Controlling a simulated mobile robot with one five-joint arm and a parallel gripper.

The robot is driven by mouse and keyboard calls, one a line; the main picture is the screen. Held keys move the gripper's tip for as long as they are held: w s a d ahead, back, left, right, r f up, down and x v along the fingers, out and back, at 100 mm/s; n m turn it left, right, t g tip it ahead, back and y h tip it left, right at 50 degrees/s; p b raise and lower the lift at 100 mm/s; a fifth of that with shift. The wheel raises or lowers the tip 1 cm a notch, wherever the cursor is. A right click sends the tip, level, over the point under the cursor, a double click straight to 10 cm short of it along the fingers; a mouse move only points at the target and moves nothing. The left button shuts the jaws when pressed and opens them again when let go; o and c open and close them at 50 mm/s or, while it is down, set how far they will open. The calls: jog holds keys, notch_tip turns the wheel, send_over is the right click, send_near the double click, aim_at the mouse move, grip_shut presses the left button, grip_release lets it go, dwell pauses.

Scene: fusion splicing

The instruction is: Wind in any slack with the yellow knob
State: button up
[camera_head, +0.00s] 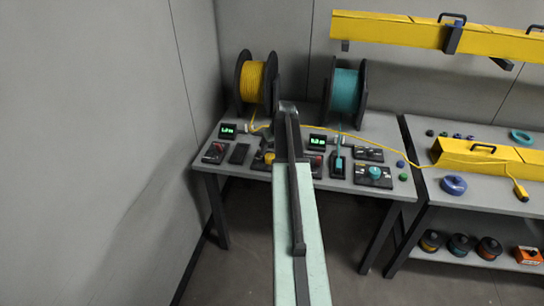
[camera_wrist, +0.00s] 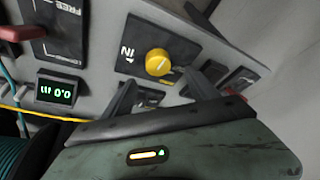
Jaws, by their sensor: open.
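The yellow knob (camera_wrist: 159,62) sits on a dark plate marked IN in the wrist view. In the head view the yellow knob (camera_head: 269,157) shows beside my arm at the bench front. My gripper (camera_wrist: 164,88) is open and empty; its two dark fingers point toward the knob, which shows beyond and between the tips, apart from them. In the head view my arm hides most of the gripper. The yellow cable (camera_head: 385,134) runs from the yellow reel (camera_head: 254,82) across the bench to the right, ending in a yellow connector (camera_head: 520,191).
A teal reel (camera_head: 345,90) stands right of the yellow one. A teal knob (camera_head: 375,172) sits farther right. A green-lit display (camera_wrist: 56,91) and a red lever (camera_wrist: 22,33) lie left of the knob. A yellow trough (camera_head: 485,155) rests on the right bench.

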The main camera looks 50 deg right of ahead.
aim_at(270, 156)
jog(key=b+x, duration=0.7)
jog(key=x, duration=0.1)
jog(key=shift+s+d, duration=0.15)
jog(key=shift+r, duration=0.1)
jog(key=c, duration=1.4)
jog(key=shift+o, duration=0.2)
jog(key=shift+m+g+h, duration=0.3)
jog(key=shift+m+h, duration=0.1)
jog(key=shift+m, duration=1)
jog(key=o, duration=1.4)
jog(key=shift+c, duration=0.2)
